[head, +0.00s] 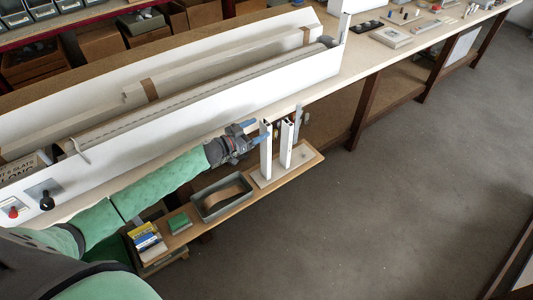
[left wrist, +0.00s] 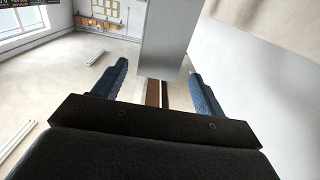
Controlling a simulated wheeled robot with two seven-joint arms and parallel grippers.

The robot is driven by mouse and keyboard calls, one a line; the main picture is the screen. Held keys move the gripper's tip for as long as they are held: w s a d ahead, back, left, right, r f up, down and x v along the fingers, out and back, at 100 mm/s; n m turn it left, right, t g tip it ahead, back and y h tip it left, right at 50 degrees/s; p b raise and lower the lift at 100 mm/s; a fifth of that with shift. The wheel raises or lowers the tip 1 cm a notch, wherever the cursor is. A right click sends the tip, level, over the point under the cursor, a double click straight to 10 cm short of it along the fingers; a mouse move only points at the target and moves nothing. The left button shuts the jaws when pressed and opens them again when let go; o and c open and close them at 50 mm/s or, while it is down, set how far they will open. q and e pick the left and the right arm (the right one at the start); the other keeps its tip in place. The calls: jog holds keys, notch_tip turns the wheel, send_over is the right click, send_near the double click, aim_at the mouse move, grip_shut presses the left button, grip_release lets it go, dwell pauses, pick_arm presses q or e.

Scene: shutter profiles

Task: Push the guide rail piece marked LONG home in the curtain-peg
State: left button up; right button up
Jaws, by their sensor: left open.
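Upright white rail pieces stand on a pale base at the right end of a low wooden shelf; the nearest one (head: 266,155) and a second one (head: 286,145) stand side by side. I cannot read a LONG mark on either, and cannot tell which part is the curtain-peg. My left gripper (head: 256,132) reaches in from the left at the upper part of the nearest piece. In the left wrist view, the open blue fingers (left wrist: 159,70) lie either side of a pale upright profile (left wrist: 170,30), with visible gaps. My right gripper is not in view.
A long white shutter box (head: 200,95) lies on the bench behind my left arm. A grey tray (head: 222,197), a green box (head: 180,223) and a yellow-blue box (head: 147,240) sit on the low shelf. The floor to the right (head: 400,200) is clear.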

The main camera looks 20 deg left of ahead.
aim_at(263, 125)
pick_arm(q)
jog(key=x, duration=0.5)
jog(key=shift+r+b, duration=0.25)
jog(key=shift+b, duration=0.15)
jog(key=shift+w+d, duration=0.3)
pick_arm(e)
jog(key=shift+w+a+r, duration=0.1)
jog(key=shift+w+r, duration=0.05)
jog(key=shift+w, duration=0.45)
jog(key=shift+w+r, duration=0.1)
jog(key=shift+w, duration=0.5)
pick_arm(q)
jog(key=shift+c, duration=0.4)
jog(key=c, duration=1.3)
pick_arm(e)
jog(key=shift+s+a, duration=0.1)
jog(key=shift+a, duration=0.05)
pick_arm(q)
jog(key=shift+r, duration=0.15)
